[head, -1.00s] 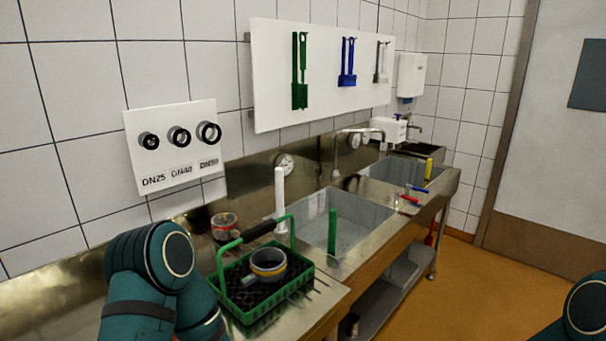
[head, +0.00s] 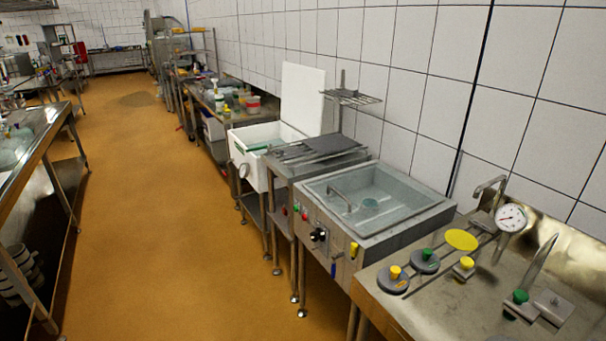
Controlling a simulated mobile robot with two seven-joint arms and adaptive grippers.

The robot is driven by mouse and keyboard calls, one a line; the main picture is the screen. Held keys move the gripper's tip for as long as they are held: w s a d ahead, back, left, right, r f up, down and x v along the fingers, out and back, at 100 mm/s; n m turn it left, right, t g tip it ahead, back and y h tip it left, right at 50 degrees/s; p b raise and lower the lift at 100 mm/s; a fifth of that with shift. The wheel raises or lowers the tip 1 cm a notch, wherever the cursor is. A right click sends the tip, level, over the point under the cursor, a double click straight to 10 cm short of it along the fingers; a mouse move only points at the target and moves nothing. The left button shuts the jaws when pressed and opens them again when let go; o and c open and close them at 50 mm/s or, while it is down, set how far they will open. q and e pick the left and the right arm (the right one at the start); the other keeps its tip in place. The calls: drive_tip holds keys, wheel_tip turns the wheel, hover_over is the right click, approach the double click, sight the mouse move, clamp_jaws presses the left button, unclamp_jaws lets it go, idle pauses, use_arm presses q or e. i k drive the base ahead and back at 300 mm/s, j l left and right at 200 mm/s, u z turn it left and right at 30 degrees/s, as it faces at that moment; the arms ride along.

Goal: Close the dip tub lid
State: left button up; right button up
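A white tub (head: 240,160) stands in the middle distance along the right wall, with its white lid (head: 303,98) standing upright and open at its back. Greenish contents show inside the tub. Nearer is a steel tub unit (head: 420,213) with a glassy, water-like recess, a bent handle (head: 340,199) and controls on its front. I cannot tell for certain which of these two is the dip tub. Neither of my grippers shows in this view.
A steel stand (head: 325,145) with a small rack is between the two tubs. A steel counter (head: 430,308) with a gauge (head: 510,218) and coloured knobs is at lower right. A steel table (head: 48,125) is at left. The orange floor (head: 160,240) between is clear.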

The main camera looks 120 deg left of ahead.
sight(302, 104)
drive_tip(key=k+u, duration=0.15)
drive_tip(key=u, duration=0.3)
drive_tip(key=k+j+u, duration=0.1)
drive_tip(key=u, duration=1.95)
drive_tip(key=j+u, duration=0.1)
drive_tip(key=u, duration=0.4)
drive_tip(key=i+j+u, duration=0.1)
drive_tip(key=u, duration=0.35)
drive_tip(key=j+u, duration=0.1)
drive_tip(key=u, duration=0.4)
drive_tip(key=i+j, duration=0.15)
drive_tip(key=i, duration=0.45)
drive_tip(key=i+j, duration=0.2)
drive_tip(key=i, duration=0.4)
drive_tip(key=i+j, duration=0.2)
drive_tip(key=i, duration=0.35)
drive_tip(key=i+j+u, duration=0.25)
drive_tip(key=i+u, duration=0.15)
drive_tip(key=i+j+u, duration=0.2)
drive_tip(key=i+u, duration=0.15)
drive_tip(key=i+j+u, duration=0.2)
drive_tip(key=i, duration=1.25)
drive_tip(key=i+z, duration=0.25)
drive_tip(key=z, duration=0.15)
drive_tip(key=i+j+z, duration=0.15)
drive_tip(key=i+z, duration=0.2)
drive_tip(key=i+j+z, duration=0.15)
drive_tip(key=z, duration=0.25)
